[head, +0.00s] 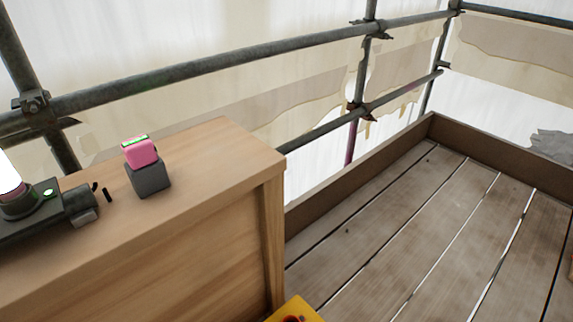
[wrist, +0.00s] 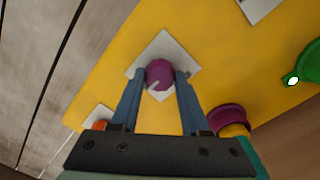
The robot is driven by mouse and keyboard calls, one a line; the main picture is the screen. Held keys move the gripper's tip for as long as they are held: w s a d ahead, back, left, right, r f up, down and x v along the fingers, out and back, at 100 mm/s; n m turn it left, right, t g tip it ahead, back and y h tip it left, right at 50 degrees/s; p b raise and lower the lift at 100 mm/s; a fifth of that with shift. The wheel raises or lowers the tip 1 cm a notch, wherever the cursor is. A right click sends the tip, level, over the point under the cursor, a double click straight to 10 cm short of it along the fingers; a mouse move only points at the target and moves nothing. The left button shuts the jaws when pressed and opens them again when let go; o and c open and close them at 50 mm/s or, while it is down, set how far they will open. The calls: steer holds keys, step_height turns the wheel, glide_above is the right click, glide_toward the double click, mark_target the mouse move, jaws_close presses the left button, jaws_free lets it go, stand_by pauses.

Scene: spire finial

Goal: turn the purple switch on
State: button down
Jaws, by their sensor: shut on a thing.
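The purple switch (wrist: 160,74) is a round knob with a pale pointer mark, set on a white diamond-shaped plate (wrist: 179,50) on a yellow panel (wrist: 225,65). My gripper (wrist: 161,78) has its two blue fingers on either side of the knob, shut on it. Which setting the pointer marks cannot be told. In the head view only a corner of the yellow panel (head: 293,312) shows at the bottom edge, and the purple switch and my gripper are out of sight.
Near my gripper on the panel are an orange knob (wrist: 100,124), a magenta round part (wrist: 227,117) and a green round part (wrist: 311,66). A wooden cabinet (head: 150,230) bears a pink-topped block (head: 141,153) and a dark device (head: 45,220). Scaffold rails (head: 210,66) border the plank floor (head: 420,230).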

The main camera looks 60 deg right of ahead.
steer(key=shift+c, duration=2)
jaws_free()
step_height(320, 180, up, 13)
steer(key=p, duration=0.7)
steer(key=shift+w, duration=0.25)
steer(key=shift+a, duration=0.1)
